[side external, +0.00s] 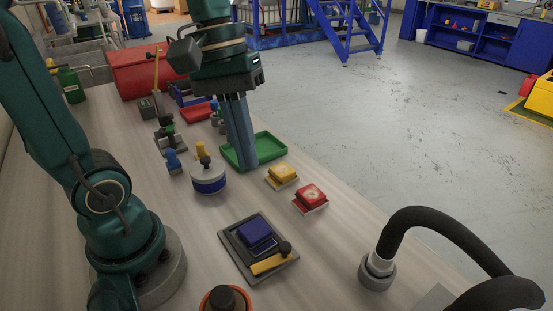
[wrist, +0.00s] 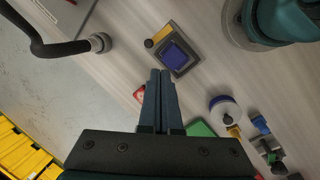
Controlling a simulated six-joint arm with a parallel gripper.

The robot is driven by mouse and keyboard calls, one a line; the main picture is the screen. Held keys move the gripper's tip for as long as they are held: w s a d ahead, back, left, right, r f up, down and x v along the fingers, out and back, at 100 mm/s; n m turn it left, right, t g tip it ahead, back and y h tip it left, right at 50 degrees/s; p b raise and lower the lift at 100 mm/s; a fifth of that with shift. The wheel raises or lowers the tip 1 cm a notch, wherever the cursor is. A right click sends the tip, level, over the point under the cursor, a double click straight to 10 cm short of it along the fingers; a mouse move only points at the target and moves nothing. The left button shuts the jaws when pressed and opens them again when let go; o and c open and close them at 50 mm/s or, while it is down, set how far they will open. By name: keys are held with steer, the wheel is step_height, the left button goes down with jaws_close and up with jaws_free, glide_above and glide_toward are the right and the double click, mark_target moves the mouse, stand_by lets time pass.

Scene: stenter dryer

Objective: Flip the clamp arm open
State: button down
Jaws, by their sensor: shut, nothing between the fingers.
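The likely clamp arm is a yellow bar (side external: 268,264) with a black knob (side external: 285,247) at one end. It lies low along the near edge of a dark grey plate (side external: 231,246), beside a blue block (side external: 254,232). The wrist view also shows the yellow bar (wrist: 163,34), the knob (wrist: 148,43) and the blue block (wrist: 175,54) at top centre. My gripper (side external: 247,169) is shut and empty, pointing down beside the green tray, apart from the clamp plate. Its fingers (wrist: 161,72) point toward the plate in the wrist view.
A green tray (side external: 270,143) is partly behind my fingers. A white-and-blue round pot (side external: 209,184), a yellow button block (side external: 283,173) and a red one (side external: 311,196) stand nearby. A black hose (side external: 430,220) rises at the right. Bare table surrounds the plate.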

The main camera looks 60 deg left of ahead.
steer(key=w+a+f+n+g+h, duration=0.2)
steer(key=w+a+f+n+h, duration=0.2)
steer(key=w+a+f+n, duration=0.2)
steer(key=shift+w+a+n+g+h, duration=0.15)
steer(key=shift+a+n+g+h, duration=0.25)
steer(key=shift+a+n, duration=0.15)
glide_toward(272, 257)
steer(key=shift+w+f, duration=1)
steer(key=shift+f, duration=0.2)
steer(key=shift+s+d+f, duration=0.1)
steer(key=shift+s+d, duration=0.05)
steer(key=shift+d, duration=0.4)
steer(key=shift+s+d+f, duration=0.1)
steer(key=shift+s+d, duration=0.05)
steer(key=shift+d, duration=0.35)
steer(key=shift+s+d+f, duration=0.15)
steer(key=shift+d, duration=0.55)
